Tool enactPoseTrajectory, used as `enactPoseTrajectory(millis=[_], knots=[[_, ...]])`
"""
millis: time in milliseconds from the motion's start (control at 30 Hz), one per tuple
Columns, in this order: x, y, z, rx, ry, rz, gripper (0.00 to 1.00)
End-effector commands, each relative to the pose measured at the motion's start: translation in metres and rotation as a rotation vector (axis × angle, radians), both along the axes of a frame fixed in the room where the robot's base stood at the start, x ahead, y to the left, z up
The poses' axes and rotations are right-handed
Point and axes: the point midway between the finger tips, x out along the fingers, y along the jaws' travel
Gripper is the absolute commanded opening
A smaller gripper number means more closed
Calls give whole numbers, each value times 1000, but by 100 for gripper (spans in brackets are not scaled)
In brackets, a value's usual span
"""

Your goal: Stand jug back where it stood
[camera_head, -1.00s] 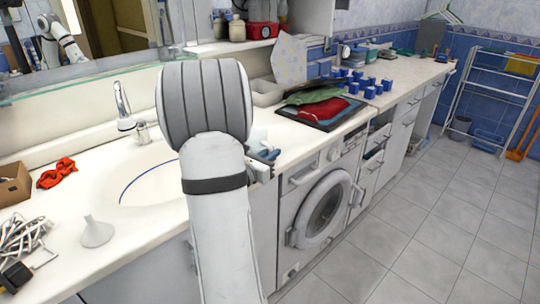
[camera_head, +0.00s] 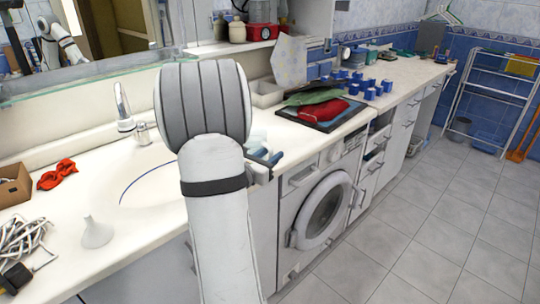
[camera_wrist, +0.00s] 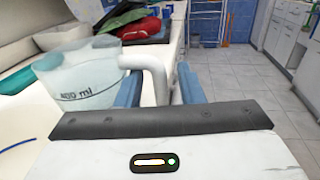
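The jug (camera_wrist: 78,82) is a clear, pale blue measuring jug marked 400 ml. It looks upright at the right end of the basin counter, with its handle (camera_wrist: 157,82) towards my gripper. My gripper (camera_wrist: 160,85) has its two blue fingers apart, one on each side of the handle; a gap shows between the handle and the right finger. The jug's base is hidden in the head view.
The counter (camera_head: 140,245) holds a funnel (camera_head: 97,233), a red cloth (camera_head: 57,174), a cable (camera_head: 22,238) and a box (camera_head: 14,187) on the left.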

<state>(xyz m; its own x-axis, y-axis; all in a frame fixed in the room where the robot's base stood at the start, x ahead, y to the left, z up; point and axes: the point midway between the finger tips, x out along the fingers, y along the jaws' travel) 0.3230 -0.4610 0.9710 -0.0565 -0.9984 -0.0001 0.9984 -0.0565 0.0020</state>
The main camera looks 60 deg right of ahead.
Motion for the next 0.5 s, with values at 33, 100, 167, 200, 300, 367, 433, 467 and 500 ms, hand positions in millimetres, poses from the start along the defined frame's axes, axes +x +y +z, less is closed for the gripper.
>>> enactPoseTrajectory(millis=[33, 100, 167, 200, 300, 367, 433, 467, 500], knots=[[2, 9, -1, 0, 0, 5, 34], [3, 23, -1, 1, 1, 7, 34], [4, 37, -1, 0, 0, 7, 34], [5, 47, -1, 1, 0, 7, 34], [6, 69, -1, 0, 0, 7, 34], [6, 80, -1, 1, 1, 7, 34], [6, 92, -1, 0, 0, 6, 34], [7, 96, -1, 1, 0, 6, 34], [7, 101, -1, 1, 0, 4, 34]])
